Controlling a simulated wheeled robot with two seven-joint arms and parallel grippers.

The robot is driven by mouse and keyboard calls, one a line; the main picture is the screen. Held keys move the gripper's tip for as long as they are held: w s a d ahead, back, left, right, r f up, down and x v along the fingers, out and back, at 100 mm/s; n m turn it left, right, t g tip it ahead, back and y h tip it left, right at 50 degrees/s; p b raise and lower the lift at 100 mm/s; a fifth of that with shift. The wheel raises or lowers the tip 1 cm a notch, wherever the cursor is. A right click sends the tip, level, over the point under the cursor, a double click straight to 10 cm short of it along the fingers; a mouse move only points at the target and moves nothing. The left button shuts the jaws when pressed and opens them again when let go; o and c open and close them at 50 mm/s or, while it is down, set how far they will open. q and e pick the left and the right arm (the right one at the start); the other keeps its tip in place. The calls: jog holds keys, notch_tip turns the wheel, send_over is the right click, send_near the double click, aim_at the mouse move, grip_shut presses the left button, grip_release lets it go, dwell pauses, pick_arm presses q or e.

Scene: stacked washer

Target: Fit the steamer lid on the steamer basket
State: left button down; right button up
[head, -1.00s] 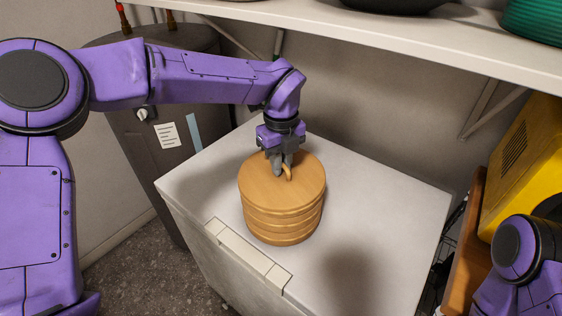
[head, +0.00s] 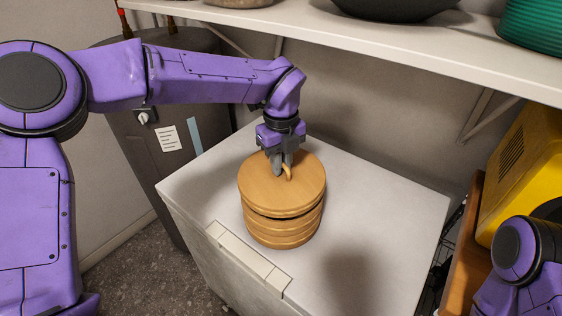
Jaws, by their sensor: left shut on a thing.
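The steamer lid (head: 265,187) is a round, light-wood disc with a small curved handle (head: 288,173) on top. My left gripper (head: 282,170) points down from above and is shut on the handle. The steamer basket (head: 284,233) is a round, banded wooden stack standing on the white appliance top, directly under the lid. A dark gap shows between the lid's rim and the basket at the front, so the lid looks slightly raised above it. The lid hides the basket's opening. My right gripper is out of view; only part of that arm shows at bottom right.
The white appliance top (head: 385,205) is clear around the basket, with a handle strip (head: 248,256) at its front edge. A shelf (head: 420,40) with a dark bowl (head: 395,6) hangs above at the back. A yellow case (head: 525,165) stands at the right.

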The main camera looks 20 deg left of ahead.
pick_arm(q)
jog(key=shift+f+b, duration=0.8)
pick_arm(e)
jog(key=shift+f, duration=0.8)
pick_arm(q)
jog(key=c, duration=1.4)
grip_release()
